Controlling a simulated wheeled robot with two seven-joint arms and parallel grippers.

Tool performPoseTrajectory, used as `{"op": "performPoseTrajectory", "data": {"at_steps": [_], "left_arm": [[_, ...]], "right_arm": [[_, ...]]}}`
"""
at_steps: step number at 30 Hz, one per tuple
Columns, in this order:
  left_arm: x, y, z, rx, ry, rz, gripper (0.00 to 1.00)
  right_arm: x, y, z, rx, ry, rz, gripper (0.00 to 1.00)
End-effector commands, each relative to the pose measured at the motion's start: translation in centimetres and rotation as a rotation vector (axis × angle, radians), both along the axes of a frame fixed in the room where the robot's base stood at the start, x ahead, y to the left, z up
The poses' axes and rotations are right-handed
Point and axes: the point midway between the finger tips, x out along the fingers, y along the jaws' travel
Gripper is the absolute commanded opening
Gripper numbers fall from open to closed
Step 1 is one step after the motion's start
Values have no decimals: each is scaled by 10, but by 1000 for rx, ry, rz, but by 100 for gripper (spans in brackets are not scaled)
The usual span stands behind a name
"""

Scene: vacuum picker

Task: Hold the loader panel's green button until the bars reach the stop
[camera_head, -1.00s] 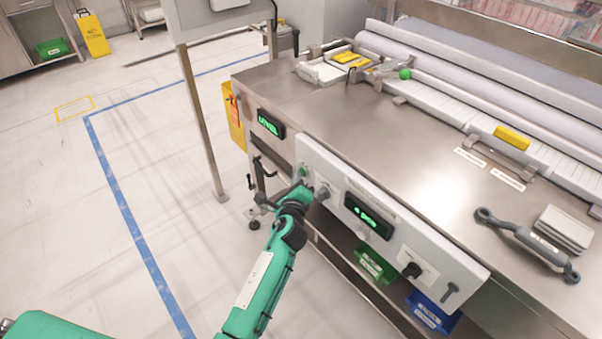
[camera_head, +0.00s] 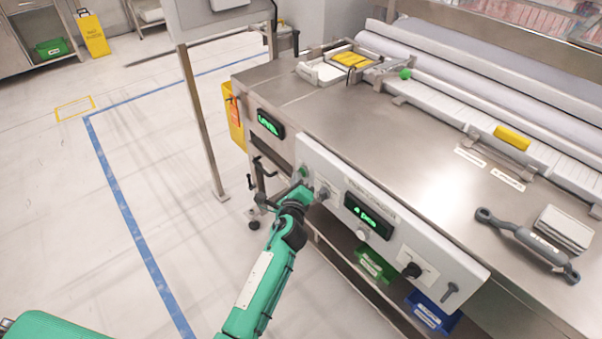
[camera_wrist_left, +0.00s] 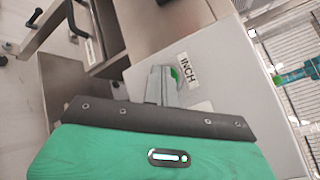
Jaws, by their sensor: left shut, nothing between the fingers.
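The loader panel (camera_head: 330,178) is a pale box on the front of the steel table. Its green button (camera_head: 304,171) sits at the panel's left end, and the button (camera_wrist_left: 175,74) also shows in the left wrist view beside an "INCH" label (camera_wrist_left: 187,69). My left gripper (camera_head: 305,187) is shut and empty, with its fingertips at the button. The fingers partly hide the button, so I cannot tell how far it is pressed. The bars (camera_head: 352,59) appear to be the yellow pieces in the frame at the table's back left.
A grey handled tool (camera_head: 528,240) lies on the table at right. Green (camera_head: 376,265) and blue (camera_head: 432,312) bins sit below.

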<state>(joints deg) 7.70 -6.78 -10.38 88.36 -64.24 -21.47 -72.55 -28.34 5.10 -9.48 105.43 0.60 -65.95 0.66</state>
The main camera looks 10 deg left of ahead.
Motion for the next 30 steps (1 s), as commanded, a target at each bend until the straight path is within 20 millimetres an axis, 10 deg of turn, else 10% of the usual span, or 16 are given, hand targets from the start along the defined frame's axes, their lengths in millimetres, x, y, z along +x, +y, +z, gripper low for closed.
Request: {"op": "performPoseTrajectory", "data": {"at_steps": [30], "left_arm": [[-13,10,0,0,0,0,0]], "right_arm": [[-2,1,7,1,4,0,36]]}}
